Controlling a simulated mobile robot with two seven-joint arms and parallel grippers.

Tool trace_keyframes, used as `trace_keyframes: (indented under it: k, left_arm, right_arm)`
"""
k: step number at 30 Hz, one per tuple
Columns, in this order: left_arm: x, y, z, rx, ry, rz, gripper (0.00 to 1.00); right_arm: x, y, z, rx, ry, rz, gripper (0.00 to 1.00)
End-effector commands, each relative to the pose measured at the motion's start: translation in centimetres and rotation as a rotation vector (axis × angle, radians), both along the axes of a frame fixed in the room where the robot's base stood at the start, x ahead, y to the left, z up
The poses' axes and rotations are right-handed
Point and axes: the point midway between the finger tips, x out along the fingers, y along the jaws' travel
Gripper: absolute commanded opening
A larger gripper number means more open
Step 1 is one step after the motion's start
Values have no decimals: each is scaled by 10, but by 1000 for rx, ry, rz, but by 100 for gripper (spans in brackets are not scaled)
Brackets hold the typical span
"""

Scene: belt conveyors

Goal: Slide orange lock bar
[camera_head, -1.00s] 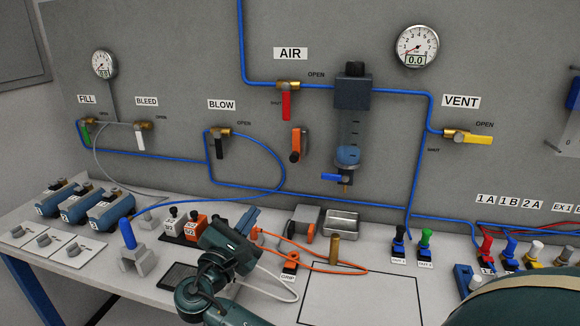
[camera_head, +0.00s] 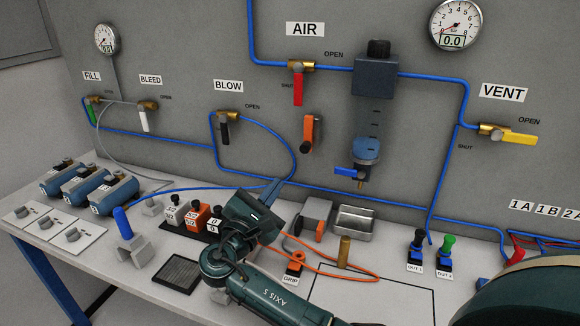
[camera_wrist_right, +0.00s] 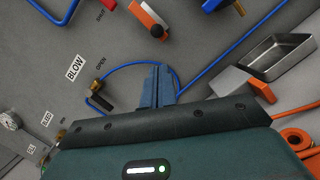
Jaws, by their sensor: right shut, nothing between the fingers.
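An orange bar (camera_head: 309,129) with a black round end is fixed upright on the grey wall below the red AIR valve handle. It also shows tilted at the top of the right wrist view (camera_wrist_right: 147,17). My right gripper (camera_head: 275,188) is shut and empty, its blue fingers held together and pointing toward the wall. In the head view they are below and left of the bar and apart from it. In the right wrist view the fingers (camera_wrist_right: 157,82) sit below the bar's black end with a gap between. My left gripper is not in view.
A grey block (camera_head: 316,210) with an orange handle and a metal tray (camera_head: 356,218) stand at the back of the bench. A brass post (camera_head: 344,251), an orange hose and a blue wall hose are near my right arm. A yellow VENT handle (camera_head: 517,139) sticks out at right.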

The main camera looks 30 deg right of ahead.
Motion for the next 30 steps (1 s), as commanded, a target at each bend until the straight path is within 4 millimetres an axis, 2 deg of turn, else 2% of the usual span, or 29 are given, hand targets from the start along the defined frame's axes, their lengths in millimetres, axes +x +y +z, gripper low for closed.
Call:
trace_keyframes:
  k: [15,21,30]
  left_arm:
    - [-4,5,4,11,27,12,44]
    - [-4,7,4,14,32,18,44]
    - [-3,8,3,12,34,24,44]
  right_arm:
    - [43,-68,19,-2,-1,-3,0]
    - [51,-80,20,-1,-1,-2,0]
    - [52,-81,20,0,0,-1,0]
